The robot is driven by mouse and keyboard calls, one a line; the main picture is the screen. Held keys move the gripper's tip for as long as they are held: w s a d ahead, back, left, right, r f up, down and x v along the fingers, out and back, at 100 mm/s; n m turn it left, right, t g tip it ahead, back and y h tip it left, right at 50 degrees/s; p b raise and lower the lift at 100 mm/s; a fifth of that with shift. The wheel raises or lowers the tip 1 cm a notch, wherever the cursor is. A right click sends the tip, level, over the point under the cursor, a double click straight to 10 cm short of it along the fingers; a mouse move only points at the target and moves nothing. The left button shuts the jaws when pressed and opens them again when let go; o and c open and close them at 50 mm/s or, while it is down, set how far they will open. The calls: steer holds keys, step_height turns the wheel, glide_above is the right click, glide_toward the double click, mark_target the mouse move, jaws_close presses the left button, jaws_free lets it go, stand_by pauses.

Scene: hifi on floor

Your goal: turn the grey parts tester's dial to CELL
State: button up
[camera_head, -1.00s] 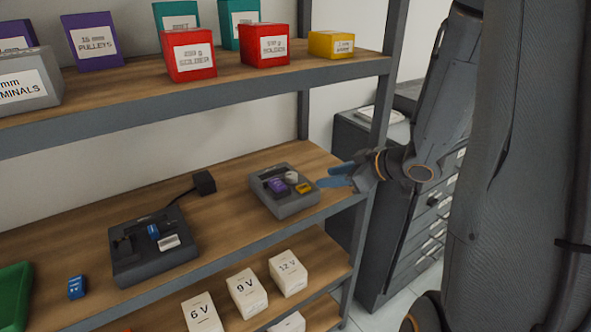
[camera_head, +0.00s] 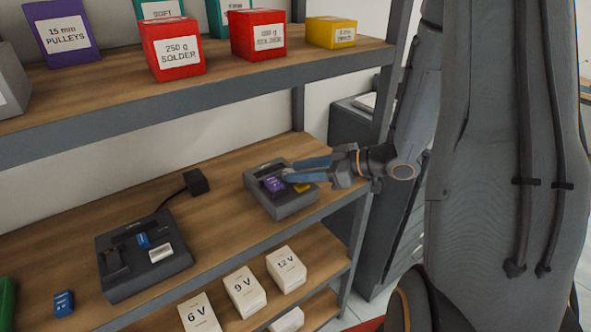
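The grey tester (camera_head: 284,207) sits on the middle shelf near its right end. A purple block (camera_head: 274,185) and a yellow block (camera_head: 302,187) lie on its top. A small white part, possibly the dial, sits between them, mostly hidden by my gripper. The dial's markings are too small to read. My gripper (camera_head: 288,171) reaches in from the right with its two blue fingers apart. Their tips are over the tester's top at the white part. I cannot tell whether they touch it.
A dark device (camera_head: 150,272) with a blue cell (camera_head: 143,241) stands left, cabled to a black adapter (camera_head: 196,182). A loose blue cell (camera_head: 64,303) lies further left. The upper shelf (camera_head: 230,81) overhangs, and a shelf post (camera_head: 389,75) stands by my arm. White boxes (camera_head: 286,269) are below.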

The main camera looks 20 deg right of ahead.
steer(key=shift+w+a+f, duration=0.25)
steer(key=shift+w+a, duration=0.1)
steer(key=shift+a, duration=0.2)
steer(key=c, duration=0.8)
steer(key=shift+h, duration=0.3)
steer(key=m+t+h, duration=0.2)
steer(key=m+t+h+p, duration=0.1)
steer(key=m, duration=0.1)
steer(key=shift+s+a+r, duration=0.1)
steer(key=shift+s+a, duration=0.25)
steer(key=shift+a, duration=0.05)
steer(key=m+t+h+p, duration=0.1)
steer(key=m+h+p, duration=0.1)
steer(key=p, duration=0.1)
steer(key=shift+s+a, duration=0.15)
steer(key=shift+m+t+h+p, duration=0.3)
steer(key=shift+m+h+p, duration=0.6)
steer(key=shift+h+p, duration=0.2)
